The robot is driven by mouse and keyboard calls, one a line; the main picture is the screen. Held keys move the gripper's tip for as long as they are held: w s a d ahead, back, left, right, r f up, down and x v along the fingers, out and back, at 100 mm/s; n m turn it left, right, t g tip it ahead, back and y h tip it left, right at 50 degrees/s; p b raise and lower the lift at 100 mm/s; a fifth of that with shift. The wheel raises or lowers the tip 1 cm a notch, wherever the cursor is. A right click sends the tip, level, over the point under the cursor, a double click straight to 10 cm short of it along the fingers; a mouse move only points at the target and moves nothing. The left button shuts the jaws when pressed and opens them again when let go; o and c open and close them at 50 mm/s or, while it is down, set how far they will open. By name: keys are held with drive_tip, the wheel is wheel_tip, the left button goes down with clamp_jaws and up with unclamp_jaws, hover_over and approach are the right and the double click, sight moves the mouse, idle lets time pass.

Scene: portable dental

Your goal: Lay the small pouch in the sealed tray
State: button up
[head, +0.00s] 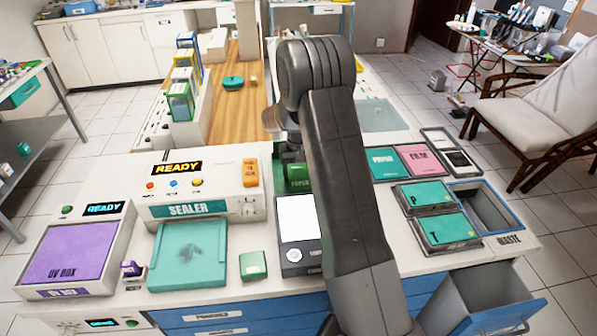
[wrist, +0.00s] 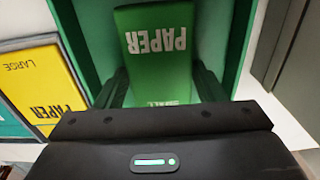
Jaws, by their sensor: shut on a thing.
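A green pouch (wrist: 158,45) marked PAPER and SMALL stands in a green-walled holder (wrist: 80,35) in the wrist view. My gripper (wrist: 162,88) is shut on it, with one dark finger at each side. In the head view the green pouch (head: 299,178) shows just left of my arm, which hides most of the gripper. No tray with a readable "sealed" label shows. A flat teal tray (head: 160,277) lies in front of the sealer (head: 165,211), with a grey mark on its surface.
A purple-topped UV box (head: 68,252) is at the left. A white-screened device (head: 298,262) and a small green block (head: 253,265) stand near the front edge. Teal and pink packs (head: 418,159) and an open waste bin (head: 518,218) are right of my arm. An open drawer (head: 500,322) juts out at front right.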

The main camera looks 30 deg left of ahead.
sight(299, 175)
drive_tip(key=shift+f, duration=0.15)
drive_tip(key=o, duration=1)
wheel_tip(299, 175, up, 12)
drive_tip(key=shift+r+b, duration=0.2)
drive_tip(key=shift+b, duration=0.8)
